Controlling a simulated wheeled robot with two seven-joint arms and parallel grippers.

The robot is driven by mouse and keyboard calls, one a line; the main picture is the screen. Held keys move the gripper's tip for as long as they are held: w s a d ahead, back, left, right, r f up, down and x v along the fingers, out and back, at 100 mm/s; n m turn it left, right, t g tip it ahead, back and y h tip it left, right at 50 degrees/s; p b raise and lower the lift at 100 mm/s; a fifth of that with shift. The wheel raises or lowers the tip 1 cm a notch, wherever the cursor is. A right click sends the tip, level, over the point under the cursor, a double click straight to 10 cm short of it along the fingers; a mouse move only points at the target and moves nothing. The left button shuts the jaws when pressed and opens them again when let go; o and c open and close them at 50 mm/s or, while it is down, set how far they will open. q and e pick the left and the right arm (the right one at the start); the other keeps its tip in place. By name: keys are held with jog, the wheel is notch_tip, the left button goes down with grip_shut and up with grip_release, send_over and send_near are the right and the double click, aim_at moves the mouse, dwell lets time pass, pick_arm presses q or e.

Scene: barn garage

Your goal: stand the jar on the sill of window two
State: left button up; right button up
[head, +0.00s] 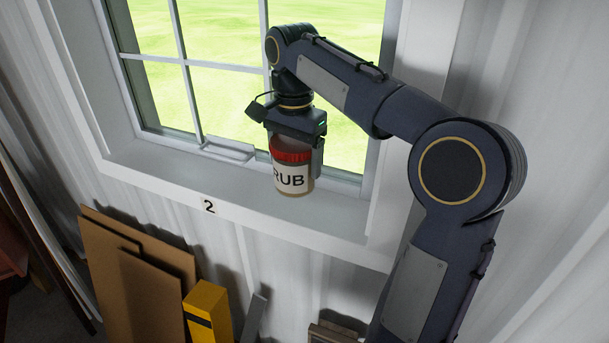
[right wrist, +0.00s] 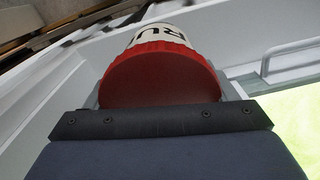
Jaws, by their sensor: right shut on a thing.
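The jar (head: 291,180) has a red lid and a pale label that reads "RUB". My right gripper (head: 295,155) is shut on it from above and holds it upright at the sill. In the right wrist view the jar's red lid (right wrist: 160,75) fills the middle, with part of the label beyond it. The white sill (head: 235,190) of the window marked "2" lies below and around the jar. I cannot tell whether the jar's base touches the sill or is slightly above it. My left gripper is not in view.
The window frame (head: 185,65) with a handle (head: 228,148) stands behind the sill. The sill is clear left of the jar. Below, brown boards (head: 130,260) and a yellow block (head: 207,310) lean against the wall.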

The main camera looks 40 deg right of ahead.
jog(key=d+f, duration=0.1)
jog(key=f, duration=0.1)
jog(key=d+f, duration=0.2)
jog(key=shift+w, duration=0.4)
jog(key=f, duration=0.3)
jog(key=shift+d+f, duration=0.1)
jog(key=shift+d, duration=0.2)
jog(key=shift+f, duration=0.25)
jog(key=shift+f, duration=0.15)
jog(key=o, duration=1.1)
notch_tip(320, 180, up, 12)
jog(key=shift+r+p, duration=0.15)
jog(key=shift+p, duration=0.5)
